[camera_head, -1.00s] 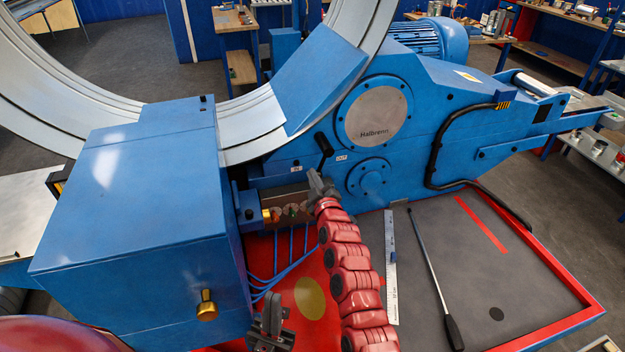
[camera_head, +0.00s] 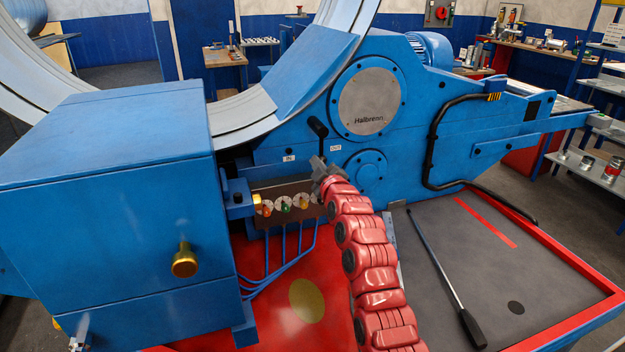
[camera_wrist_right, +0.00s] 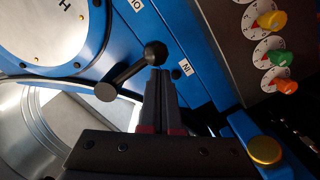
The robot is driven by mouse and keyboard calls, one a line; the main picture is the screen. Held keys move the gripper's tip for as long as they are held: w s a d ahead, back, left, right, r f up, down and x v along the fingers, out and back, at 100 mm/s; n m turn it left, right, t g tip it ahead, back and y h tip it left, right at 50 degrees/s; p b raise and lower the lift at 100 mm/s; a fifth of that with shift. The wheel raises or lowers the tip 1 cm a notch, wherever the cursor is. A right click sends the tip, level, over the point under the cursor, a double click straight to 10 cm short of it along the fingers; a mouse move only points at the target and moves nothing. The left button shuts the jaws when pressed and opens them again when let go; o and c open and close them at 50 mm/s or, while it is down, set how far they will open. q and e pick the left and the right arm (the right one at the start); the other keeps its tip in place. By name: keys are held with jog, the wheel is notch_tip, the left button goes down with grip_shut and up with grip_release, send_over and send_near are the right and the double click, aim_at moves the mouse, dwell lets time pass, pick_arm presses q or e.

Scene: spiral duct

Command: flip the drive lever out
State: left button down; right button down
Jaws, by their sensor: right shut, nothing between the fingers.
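My right gripper (camera_head: 317,163) is shut and empty, just below the lever.
Coloured dial knobs (camera_head: 286,204) and a brass-ended block (camera_head: 240,199) are left of my right gripper. A blue box (camera_head: 110,190) fills the left. A long black-handled bar (camera_head: 445,270) lies on the grey mat (camera_head: 490,290) at right.

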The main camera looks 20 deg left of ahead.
jog(key=shift+r, duration=0.1)
dwell(0.3)
jog(key=b+v, duration=0.3)
jog(key=v, duration=1.4)
jog(key=shift+s+d+r, duration=0.1)
jog(key=shift+r, duration=0.05)
